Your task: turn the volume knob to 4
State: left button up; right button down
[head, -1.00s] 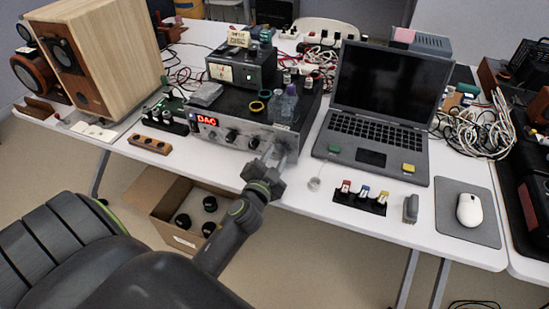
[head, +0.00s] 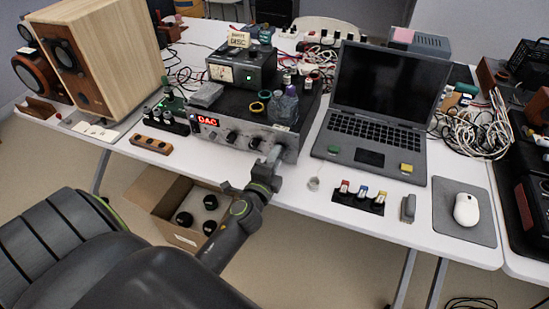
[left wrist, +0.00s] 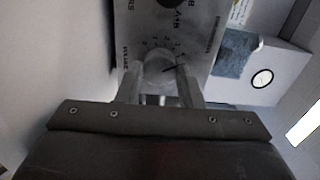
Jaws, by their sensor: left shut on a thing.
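The amplifier (head: 212,134) stands on the table with its silver front panel facing me and a red lit display reading DAC. My left gripper (head: 273,157) reaches the right end of that panel. In the left wrist view its two fingers (left wrist: 160,85) are shut on the sides of the round volume knob (left wrist: 159,69). I cannot read which number the pointer meets. The fingers hide the knob in the head view.
A laptop (head: 385,90) stands right of the amplifier. Several colored-top switches (head: 360,196) and a mouse (head: 467,209) lie near the front edge. A wooden speaker (head: 105,55) stands at the left. An open box (head: 160,199) is under the table.

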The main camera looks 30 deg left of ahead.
pick_arm(q)
jog(key=shift+f+m, duration=0.1)
jog(key=shift+m, duration=0.3)
pick_arm(e)
jog(key=shift+r, duration=0.1)
pick_arm(q)
jog(key=o, duration=1)
jog(key=shift+c, duration=0.2)
jog(key=b+v, duration=0.3)
jog(key=v, duration=1.4)
jog(key=shift+s+d, duration=0.2)
pick_arm(e)
jog(key=shift+w+f, duration=0.35)
jog(key=shift+f, duration=0.3)
jog(key=shift+w+f, duration=0.35)
jog(key=shift+f, duration=0.3)
jog(key=shift+s+d, duration=0.1)
jog(key=shift+s, duration=0.3)
